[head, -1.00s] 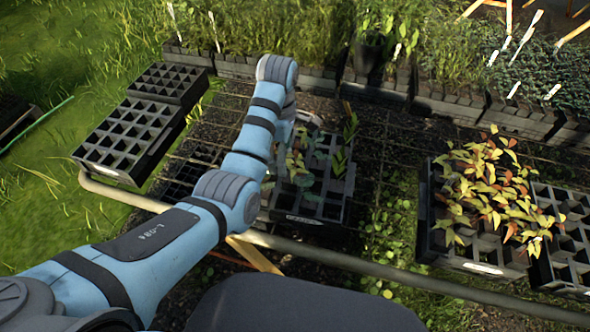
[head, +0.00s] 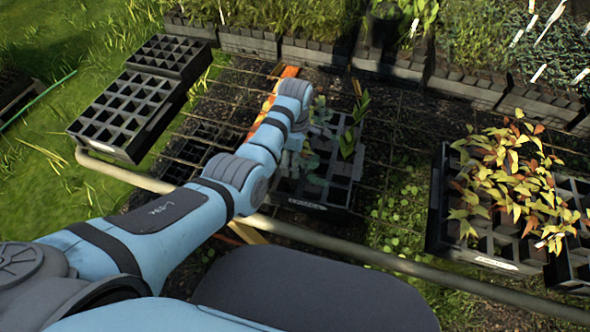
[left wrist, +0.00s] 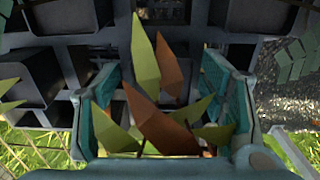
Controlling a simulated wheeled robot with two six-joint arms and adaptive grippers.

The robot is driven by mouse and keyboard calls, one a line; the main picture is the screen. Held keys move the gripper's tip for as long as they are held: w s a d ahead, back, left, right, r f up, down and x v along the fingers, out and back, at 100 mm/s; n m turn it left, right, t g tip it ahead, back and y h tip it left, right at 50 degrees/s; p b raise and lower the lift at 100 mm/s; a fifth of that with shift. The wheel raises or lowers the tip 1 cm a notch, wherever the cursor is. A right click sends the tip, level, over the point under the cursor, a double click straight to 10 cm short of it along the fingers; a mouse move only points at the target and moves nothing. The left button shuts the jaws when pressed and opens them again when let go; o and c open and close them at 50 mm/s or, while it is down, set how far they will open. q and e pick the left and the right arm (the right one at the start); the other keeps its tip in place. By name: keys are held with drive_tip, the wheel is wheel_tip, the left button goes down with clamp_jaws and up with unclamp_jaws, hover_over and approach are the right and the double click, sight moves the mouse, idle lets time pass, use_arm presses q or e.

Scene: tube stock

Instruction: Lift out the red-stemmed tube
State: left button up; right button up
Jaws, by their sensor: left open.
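A black cell tray (head: 312,206) stands on the wire bench in the head view, with a few leafy seedlings in it. My left gripper (left wrist: 160,66) is open above the tray's cells, its teal-padded fingers on either side of a seedling. This seedling (left wrist: 168,130) has green and reddish-brown leaves. Its leaves fill part of the gap between the fingers and hide its stem and tube, so I cannot tell the stem's colour. In the head view my left arm hides most of that gripper and part of the tray. My right gripper is out of view.
Other seedlings (head: 350,130) stand upright in the same tray, to the right of my arm. Empty black cell trays (head: 127,112) lie at left. A tray with yellow-red plants (head: 508,185) stands at right. A metal rail (head: 330,243) runs along the bench's front.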

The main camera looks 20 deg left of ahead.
use_arm(q)
drive_tip(key=shift+s+r, duration=0.1)
drive_tip(key=shift+r, duration=0.05)
clamp_jaws()
